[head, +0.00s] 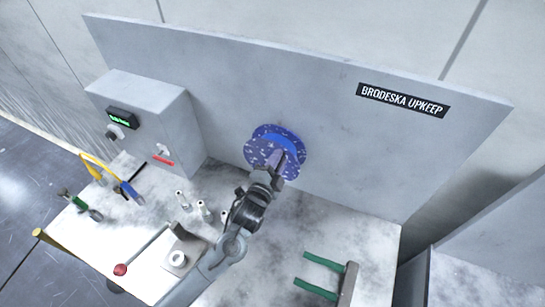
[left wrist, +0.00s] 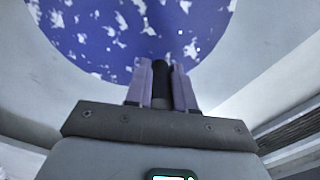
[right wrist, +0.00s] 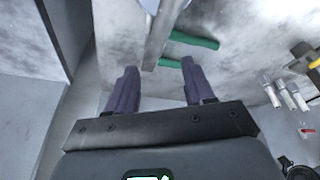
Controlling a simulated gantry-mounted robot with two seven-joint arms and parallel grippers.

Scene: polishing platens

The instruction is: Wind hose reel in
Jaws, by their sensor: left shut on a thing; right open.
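The blue speckled hose reel (head: 262,150) is mounted on the upright grey back panel in the head view. Its disc also fills the top of the left wrist view (left wrist: 95,35). My left gripper (head: 279,163) is at the reel's face, shut on a dark handle (left wrist: 161,78) that stands out from the disc. The handle is mostly hidden by the fingers in the head view. My right gripper (right wrist: 155,88) is open and empty in its wrist view, facing a green-handled tool. It is not seen in the head view.
The green-handled tool (head: 347,283) lies at the bench's front right. A red-knobbed lever (head: 121,269), small pale cylinders (head: 203,208) and several hand tools occupy the left. A grey control box (head: 150,115) with a green display stands at back left. Bench right of the reel is clear.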

